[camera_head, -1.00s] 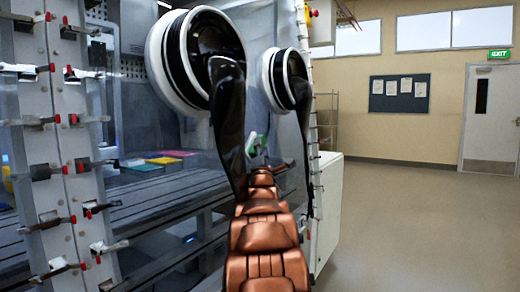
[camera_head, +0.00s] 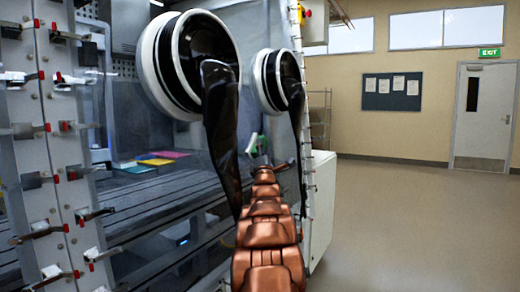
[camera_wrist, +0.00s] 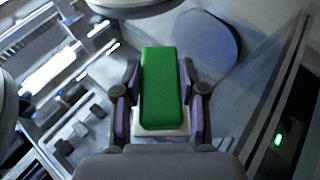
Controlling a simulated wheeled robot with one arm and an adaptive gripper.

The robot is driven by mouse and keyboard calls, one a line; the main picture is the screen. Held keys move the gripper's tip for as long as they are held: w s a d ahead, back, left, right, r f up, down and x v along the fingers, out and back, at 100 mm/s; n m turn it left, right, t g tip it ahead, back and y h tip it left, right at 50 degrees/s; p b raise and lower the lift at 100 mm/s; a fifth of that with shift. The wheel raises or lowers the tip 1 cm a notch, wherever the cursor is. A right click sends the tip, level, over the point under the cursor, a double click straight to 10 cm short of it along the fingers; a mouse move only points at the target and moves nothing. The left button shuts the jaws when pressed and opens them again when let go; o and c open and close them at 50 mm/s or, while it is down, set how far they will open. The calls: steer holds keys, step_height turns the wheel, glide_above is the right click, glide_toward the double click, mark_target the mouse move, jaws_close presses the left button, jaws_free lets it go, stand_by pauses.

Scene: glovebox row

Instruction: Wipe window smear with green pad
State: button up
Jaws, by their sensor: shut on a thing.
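The green pad (camera_wrist: 162,85) is a rectangular block with a white layer at its near end. My gripper (camera_wrist: 160,100) is shut on the pad, one finger on each side. In the head view the pad (camera_head: 251,145) is small, beyond the end of my copper arm and beside the glovebox window (camera_head: 205,160). I cannot tell whether it touches the window. I cannot make out a smear for certain. A bluish rounded patch (camera_wrist: 208,45) lies beyond the pad in the wrist view, and I cannot tell what it is.
Two glove ports, a large one (camera_head: 158,65) and a smaller one (camera_head: 262,80), have black gloves hanging close to my arm. Clamps line the frame post (camera_head: 55,150) at left. Coloured sheets (camera_head: 155,162) lie inside the glovebox. The floor (camera_head: 420,220) at right is clear.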

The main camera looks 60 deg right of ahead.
steer(key=d, duration=0.4)
steer(key=shift+w+d+f+p, duration=0.1)
steer(key=shift+w+d+p, duration=0.1)
steer(key=shift+d+p, duration=0.1)
stand_by(0.3)
steer(key=shift+a, duration=0.1)
